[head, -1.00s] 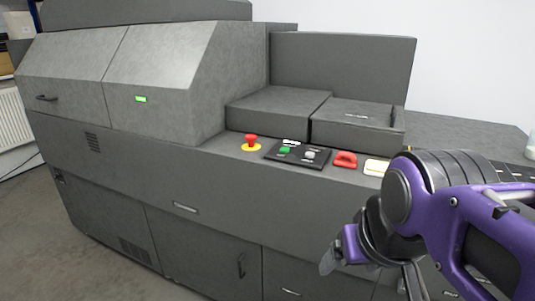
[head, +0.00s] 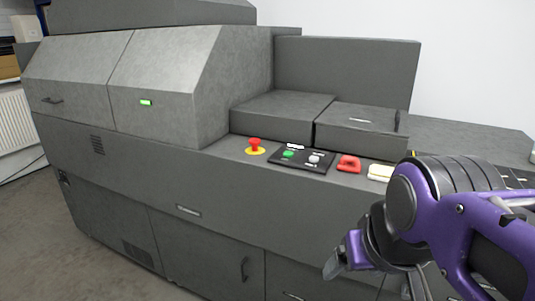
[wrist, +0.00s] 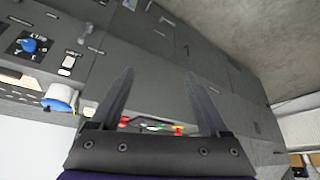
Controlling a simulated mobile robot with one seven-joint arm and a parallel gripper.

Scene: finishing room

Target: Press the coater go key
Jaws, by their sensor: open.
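The coater is a large grey machine (head: 120,170) across the head view. The small lettering is too blurred to read. My gripper (head: 335,262) is at lower right in the head view, in front of the machine's face and apart from the panel. In the wrist view my gripper (wrist: 160,72) shows two spread fingers with nothing between them. A small green spot (wrist: 153,128) shows low between the finger bases, partly hidden.
A red mushroom button on a yellow ring (head: 255,146) stands left of the panel. The wrist view shows a blue knob (wrist: 29,45) and a white-and-blue roll (wrist: 60,97).

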